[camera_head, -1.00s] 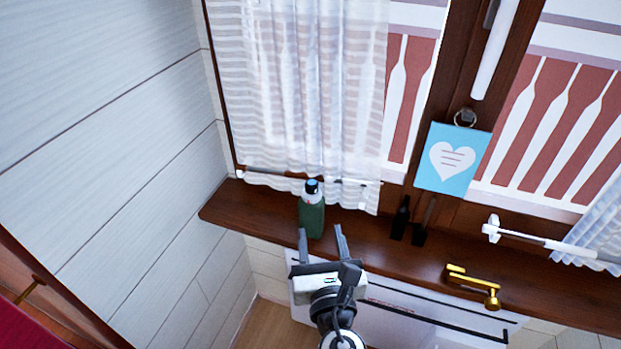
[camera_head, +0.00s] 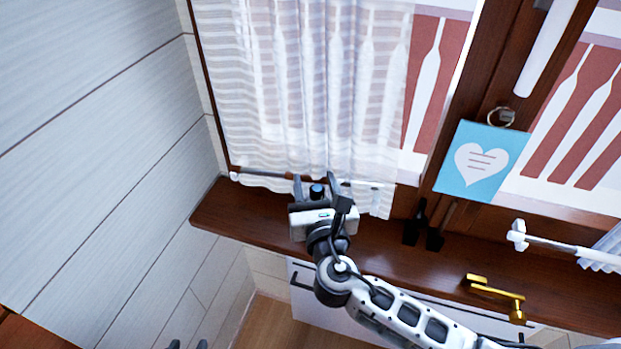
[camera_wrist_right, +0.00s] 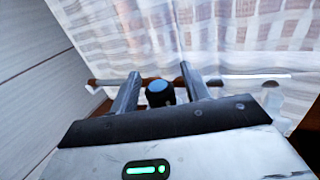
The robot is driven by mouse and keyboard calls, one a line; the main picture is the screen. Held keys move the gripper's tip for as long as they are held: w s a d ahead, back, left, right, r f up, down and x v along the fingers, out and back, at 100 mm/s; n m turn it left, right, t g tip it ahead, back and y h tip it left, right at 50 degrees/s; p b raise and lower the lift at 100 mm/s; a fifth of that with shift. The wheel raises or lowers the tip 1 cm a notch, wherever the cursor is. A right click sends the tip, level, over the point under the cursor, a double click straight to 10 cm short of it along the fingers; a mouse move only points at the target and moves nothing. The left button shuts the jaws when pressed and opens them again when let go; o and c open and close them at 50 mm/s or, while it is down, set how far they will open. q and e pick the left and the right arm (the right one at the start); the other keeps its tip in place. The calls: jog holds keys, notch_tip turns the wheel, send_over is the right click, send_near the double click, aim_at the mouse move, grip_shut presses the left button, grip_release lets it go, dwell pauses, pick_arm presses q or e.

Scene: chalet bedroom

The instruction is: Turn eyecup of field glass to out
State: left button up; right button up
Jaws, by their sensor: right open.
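The field glass (camera_head: 317,191) stands upright on the wooden windowsill, in front of the curtain. Only its dark top with a blue end shows in the head view; my right gripper hides its green body. The top also shows in the right wrist view (camera_wrist_right: 160,92). My right gripper (camera_head: 315,178) is open, with one finger on each side of this top. In the right wrist view small gaps show between the fingers and the top.
The sill (camera_head: 385,247) runs along the window. A white curtain (camera_head: 290,90) hangs close behind the field glass. Small dark objects (camera_head: 425,232) and a brass handle (camera_head: 496,292) are to the right. A pale plank wall (camera_head: 90,130) is at left.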

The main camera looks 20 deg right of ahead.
pick_arm(q)
jog(key=shift+s+f, duration=0.1)
jog(key=shift+s, duration=0.1)
pick_arm(e)
jog(key=shift+c, duration=0.4)
pick_arm(q)
jog(key=shift+s+f, duration=0.1)
jog(key=shift+f, duration=0.05)
pick_arm(e)
jog(key=c, duration=0.9)
